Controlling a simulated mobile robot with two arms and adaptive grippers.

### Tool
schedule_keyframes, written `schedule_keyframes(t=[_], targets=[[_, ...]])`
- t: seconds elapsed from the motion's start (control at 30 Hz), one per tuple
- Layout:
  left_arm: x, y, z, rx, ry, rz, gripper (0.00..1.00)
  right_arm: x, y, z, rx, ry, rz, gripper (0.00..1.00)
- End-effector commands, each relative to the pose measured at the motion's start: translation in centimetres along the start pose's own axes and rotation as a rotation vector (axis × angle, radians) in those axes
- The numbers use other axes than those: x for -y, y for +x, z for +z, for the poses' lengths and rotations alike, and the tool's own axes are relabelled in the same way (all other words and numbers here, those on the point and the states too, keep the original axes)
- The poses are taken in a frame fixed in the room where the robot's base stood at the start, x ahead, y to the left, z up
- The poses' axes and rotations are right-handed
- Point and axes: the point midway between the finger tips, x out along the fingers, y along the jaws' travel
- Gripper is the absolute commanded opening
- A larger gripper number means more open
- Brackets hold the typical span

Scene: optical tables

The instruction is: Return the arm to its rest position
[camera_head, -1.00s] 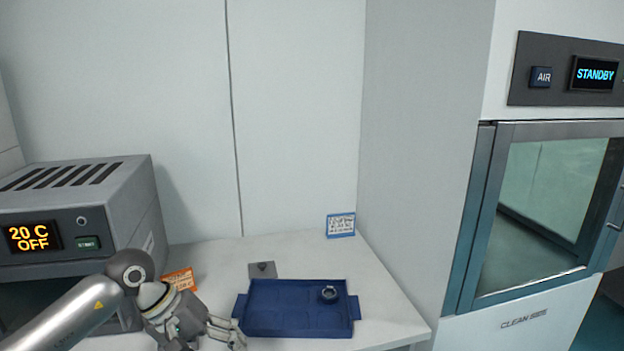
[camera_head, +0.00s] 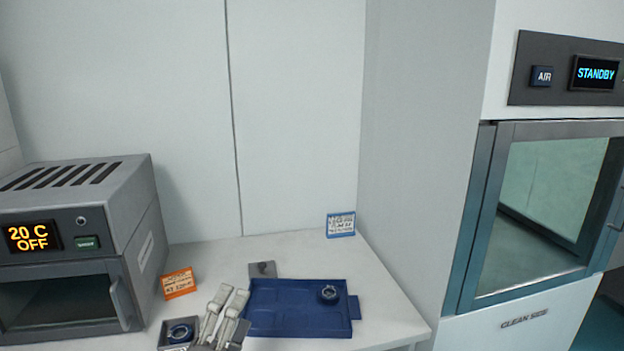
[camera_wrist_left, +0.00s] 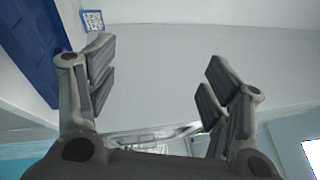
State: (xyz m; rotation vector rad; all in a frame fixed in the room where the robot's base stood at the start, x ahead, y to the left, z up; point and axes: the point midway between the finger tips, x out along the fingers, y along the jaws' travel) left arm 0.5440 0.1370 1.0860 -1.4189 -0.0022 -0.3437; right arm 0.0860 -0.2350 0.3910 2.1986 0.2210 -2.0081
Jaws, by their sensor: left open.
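My left gripper (camera_head: 222,322) is at the bottom of the head view, just left of the blue tray (camera_head: 300,322), its fingers pointing up in the picture. In the left wrist view the same gripper (camera_wrist_left: 160,95) has its fingers wide apart with nothing between them. Most of the left arm is out of the head view. My right gripper does not show in any view.
The tray, holding a dark ring-shaped part (camera_head: 329,293), lies on the white table (camera_head: 385,300). A small holder (camera_head: 180,333) with another round part is left of the gripper. A grey oven (camera_head: 80,220), an orange card (camera_head: 178,283) and a blue-edged card (camera_head: 340,224) stand around.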

Motion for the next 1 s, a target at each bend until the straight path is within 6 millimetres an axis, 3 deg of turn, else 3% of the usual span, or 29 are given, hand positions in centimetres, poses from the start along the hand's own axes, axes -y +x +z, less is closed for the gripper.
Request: schedule_keyframes(t=[0.03, 0.13, 0.3, 0.5, 0.7, 0.77, 1.0], targets=[[-2.6, -1.5, 1.0, 0.070, -0.151, 0.106, 0.73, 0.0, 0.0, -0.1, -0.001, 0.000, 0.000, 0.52], [-7.7, -5.2, 2.5, 0.224, -0.441, 0.312, 0.73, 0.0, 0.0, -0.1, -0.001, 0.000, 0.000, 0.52], [-15.3, -14.0, 2.4, 0.516, -0.870, 0.645, 0.73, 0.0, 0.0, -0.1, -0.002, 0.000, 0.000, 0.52], [-19.5, -23.8, 0.0, 0.823, -1.185, 0.934, 0.73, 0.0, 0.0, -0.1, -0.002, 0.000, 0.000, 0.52], [-20.4, -31.7, -2.7, 1.082, -1.363, 1.145, 0.73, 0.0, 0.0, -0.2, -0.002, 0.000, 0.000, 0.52], [-20.3, -33.9, -3.5, 1.158, -1.402, 1.203, 0.73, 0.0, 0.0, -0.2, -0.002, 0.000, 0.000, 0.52], [-27.1, -33.3, -4.3, 1.154, -1.378, 1.216, 0.73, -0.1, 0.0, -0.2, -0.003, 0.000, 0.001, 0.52]])
